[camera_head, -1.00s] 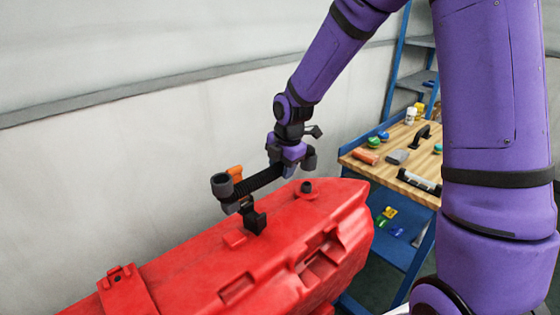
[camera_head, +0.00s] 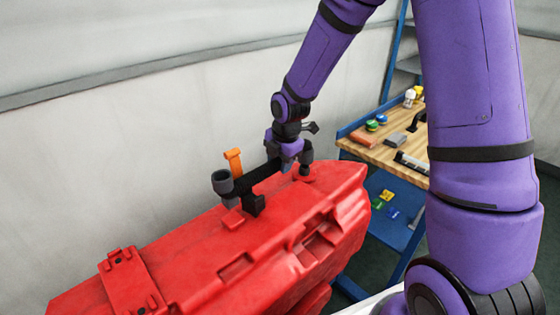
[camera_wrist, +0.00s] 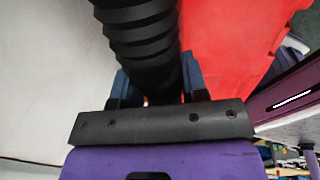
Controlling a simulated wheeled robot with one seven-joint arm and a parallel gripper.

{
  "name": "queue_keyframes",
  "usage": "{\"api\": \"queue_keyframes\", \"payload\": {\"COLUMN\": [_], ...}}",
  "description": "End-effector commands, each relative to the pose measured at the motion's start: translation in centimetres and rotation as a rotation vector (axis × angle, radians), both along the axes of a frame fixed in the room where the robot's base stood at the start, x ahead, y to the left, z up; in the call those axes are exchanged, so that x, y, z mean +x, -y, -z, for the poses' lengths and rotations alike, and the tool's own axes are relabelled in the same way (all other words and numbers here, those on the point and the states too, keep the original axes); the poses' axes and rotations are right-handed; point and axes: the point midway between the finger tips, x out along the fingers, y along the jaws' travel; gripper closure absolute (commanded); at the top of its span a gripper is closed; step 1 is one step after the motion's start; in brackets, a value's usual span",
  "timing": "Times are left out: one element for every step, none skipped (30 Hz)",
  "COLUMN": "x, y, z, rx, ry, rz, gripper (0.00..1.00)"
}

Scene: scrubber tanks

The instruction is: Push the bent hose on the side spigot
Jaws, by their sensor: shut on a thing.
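The bent hose (camera_head: 256,181) is black and ribbed, with a grey cuff (camera_head: 223,182) at its left end and another (camera_head: 305,153) at its right end. My gripper (camera_head: 287,160) is shut on it near the right end. In the wrist view the hose (camera_wrist: 143,40) runs up from between the blue-grey fingers (camera_wrist: 157,92). The right cuff is just above a dark upright spigot (camera_head: 304,171) on the red tank (camera_head: 205,245); I cannot tell if they touch. The left cuff is beside an orange handle (camera_head: 233,160); any spigot under that cuff is hidden.
A black bracket (camera_head: 254,206) stands on the tank under the hose. A pale wall (camera_head: 120,140) is close behind. A wooden-topped workbench (camera_head: 368,152) with several small items stands at the right. My purple arm covers much of the right side.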

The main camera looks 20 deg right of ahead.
Motion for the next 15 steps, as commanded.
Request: {"api": "queue_keyframes", "payload": {"x": [0.0,0.0,0.0,0.0,0.0,0.0,0.0,0.0,0.0,0.0,0.0,0.0,0.0,0.0,-0.1], "y": [0.0,0.0,0.0,0.0,0.0,0.0,0.0,0.0,0.0,0.0,-0.1,-0.1,-0.1,-0.1,-0.1], "z": [0.0,0.0,0.0,0.1,0.1,0.2,0.3,0.4,0.5,0.6,0.7,0.9,1.0,1.1,1.2], "rx": [0.0,0.0,0.0,0.0,0.0,0.0,0.0,0.0,0.0,0.0,0.0,0.0,0.0,0.0,0.0], "ry": [0.001,0.0,0.0,0.0,0.0,0.0,0.0,0.0,0.0,0.0,0.0,-0.001,-0.001,-0.001,-0.001], "rz": [0.0,0.0,0.0,0.0,0.0,0.0,-0.001,-0.001,-0.001,0.0,0.0,0.001,0.001,0.001,0.001], "gripper": [0.89,0.89,0.89,0.89,0.89,0.89,0.89,0.89,0.89,0.89,0.89,0.89,0.89,0.89,0.89]}}
